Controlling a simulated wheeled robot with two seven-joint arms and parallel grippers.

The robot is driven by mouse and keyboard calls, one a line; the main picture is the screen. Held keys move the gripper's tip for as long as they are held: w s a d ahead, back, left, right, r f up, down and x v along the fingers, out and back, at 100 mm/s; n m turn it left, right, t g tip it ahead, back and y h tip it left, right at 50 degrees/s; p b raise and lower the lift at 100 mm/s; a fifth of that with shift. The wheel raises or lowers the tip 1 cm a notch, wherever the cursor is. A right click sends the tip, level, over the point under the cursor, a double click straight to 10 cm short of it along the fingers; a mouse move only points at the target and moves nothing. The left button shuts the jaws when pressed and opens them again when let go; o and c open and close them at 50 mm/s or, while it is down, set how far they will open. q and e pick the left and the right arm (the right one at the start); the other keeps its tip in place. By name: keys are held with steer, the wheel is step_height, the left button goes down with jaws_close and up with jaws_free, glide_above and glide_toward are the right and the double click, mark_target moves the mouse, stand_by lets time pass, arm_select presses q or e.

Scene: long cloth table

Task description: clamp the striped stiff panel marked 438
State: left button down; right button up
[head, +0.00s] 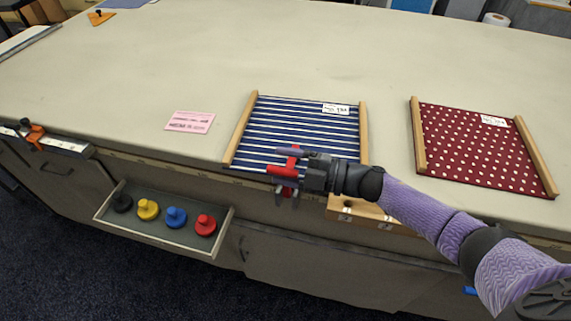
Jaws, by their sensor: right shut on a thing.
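The striped panel (290,118) is navy with white stripes and has wooden strips along its left and right sides. It lies flat at the table's front edge, with a white label whose number is too small to read surely. My right gripper (298,176) is shut on a red clamp (285,172) at the panel's front edge. The clamp overlaps the panel and table edge in the picture; I cannot tell whether it grips them. My left gripper is not in view.
A red dotted panel (475,150) lies at the right. A pink card (190,122) lies left of the striped panel. An orange clamp (32,132) sits at the left edge. Below are an open drawer (160,232) with coloured knobs and a wooden block (370,212). The table's middle is clear.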

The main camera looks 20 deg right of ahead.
steer(key=v, duration=1)
